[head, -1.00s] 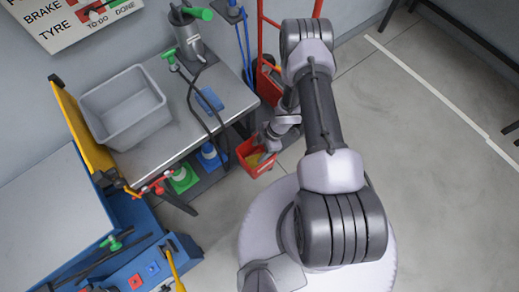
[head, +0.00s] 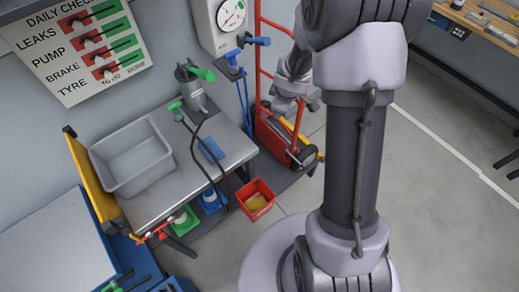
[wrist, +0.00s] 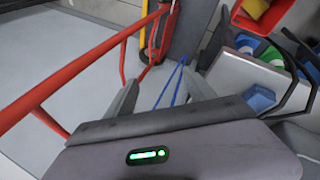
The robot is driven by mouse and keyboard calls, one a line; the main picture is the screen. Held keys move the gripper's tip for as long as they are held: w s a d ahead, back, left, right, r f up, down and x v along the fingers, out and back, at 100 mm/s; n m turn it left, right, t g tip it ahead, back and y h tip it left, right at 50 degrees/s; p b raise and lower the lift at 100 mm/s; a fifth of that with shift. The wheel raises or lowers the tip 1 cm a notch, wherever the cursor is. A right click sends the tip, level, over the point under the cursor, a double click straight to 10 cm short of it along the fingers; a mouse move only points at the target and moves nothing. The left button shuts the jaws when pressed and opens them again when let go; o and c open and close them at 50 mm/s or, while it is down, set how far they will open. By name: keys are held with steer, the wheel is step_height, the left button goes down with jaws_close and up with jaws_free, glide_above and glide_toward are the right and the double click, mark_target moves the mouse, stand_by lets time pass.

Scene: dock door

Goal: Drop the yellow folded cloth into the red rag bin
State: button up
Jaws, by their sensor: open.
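The red rag bin (head: 248,188) stands on the floor at the right end of the workbench. The yellow folded cloth (head: 256,202) lies inside it, below the rim. In the wrist view the bin (wrist: 262,22) is at the top right, with the cloth (wrist: 254,8) showing in it. My gripper (head: 287,105) is up and behind the bin in the head view, beside the red hand truck, clear of bin and cloth. In the wrist view its fingers (wrist: 160,98) are spread apart with nothing between them.
A red hand truck (head: 259,65) stands against the wall close to my gripper; its red rails (wrist: 85,75) cross the wrist view. The workbench (head: 165,190) holds a grey tub (head: 133,160), a blue cloth and a pump. Open floor lies to the right.

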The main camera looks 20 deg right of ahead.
steer(key=s+a+r+m+h, duration=0.15)
steer(key=s+r+m, duration=0.25)
steer(key=r, duration=0.5)
steer(key=s+a+r+m, duration=0.2)
steer(key=s+r+m, duration=0.25)
steer(key=r, duration=0.35)
steer(key=s+a+r+m+y, duration=0.2)
steer(key=s+a+r, duration=0.1)
steer(key=s+a, duration=0.4)
steer(key=s+a+r+m+y, duration=0.3)
steer(key=s+a, duration=0.4)
steer(key=s, duration=0.3)
steer(key=shift+a+t, duration=0.15)
steer(key=shift+t, duration=0.25)
steer(key=shift+w+f+b, duration=0.1)
steer(key=shift+f+b, duration=2.05)
